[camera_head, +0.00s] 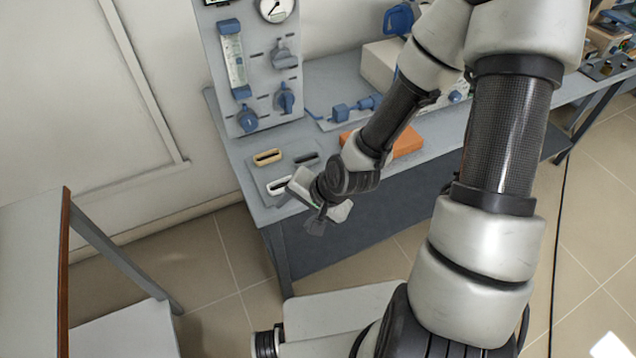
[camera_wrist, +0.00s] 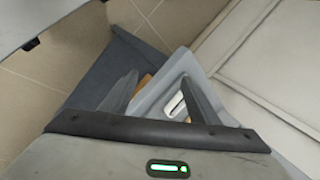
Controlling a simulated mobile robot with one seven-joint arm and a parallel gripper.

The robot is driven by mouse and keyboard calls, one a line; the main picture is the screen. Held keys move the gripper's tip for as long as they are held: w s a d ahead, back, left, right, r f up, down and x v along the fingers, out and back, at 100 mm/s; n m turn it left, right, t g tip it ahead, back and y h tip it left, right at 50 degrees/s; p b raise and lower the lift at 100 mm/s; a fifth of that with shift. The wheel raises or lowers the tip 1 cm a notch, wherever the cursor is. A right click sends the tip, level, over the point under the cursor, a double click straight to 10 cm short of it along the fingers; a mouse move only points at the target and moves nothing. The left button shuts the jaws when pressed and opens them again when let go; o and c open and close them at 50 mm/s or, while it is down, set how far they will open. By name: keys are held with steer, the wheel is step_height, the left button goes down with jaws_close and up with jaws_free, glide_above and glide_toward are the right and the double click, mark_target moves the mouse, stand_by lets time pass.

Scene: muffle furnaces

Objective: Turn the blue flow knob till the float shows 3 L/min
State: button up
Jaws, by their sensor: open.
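A grey upright panel stands at the back left of the bench in the head view. It carries a clear flow tube (camera_head: 234,58) with blue end fittings and a blue knob (camera_head: 247,117) below it. A second blue knob (camera_head: 285,98) sits to its right. The float's reading is too small to tell. My gripper (camera_head: 318,222) is over the front left of the bench, lower than the knobs and well apart from them. In the wrist view my gripper (camera_wrist: 165,88) has its two fingers apart with nothing held between them.
A round gauge (camera_head: 274,8) and a grey knob (camera_head: 284,53) are on the panel. Trays with slots (camera_head: 268,157) lie on the bench (camera_head: 240,147) near my gripper. An orange block (camera_head: 408,141) lies behind my arm. A table (camera_head: 40,240) stands at left.

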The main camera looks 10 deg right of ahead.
steer(key=d+r+n+h+p, duration=0.1)
steer(key=d+r+h, duration=0.1)
steer(key=d+r, duration=0.3)
steer(key=shift+r+n+p, duration=0.4)
steer(key=shift+r, duration=0.25)
steer(key=shift+w, duration=0.1)
stand_by(1.1)
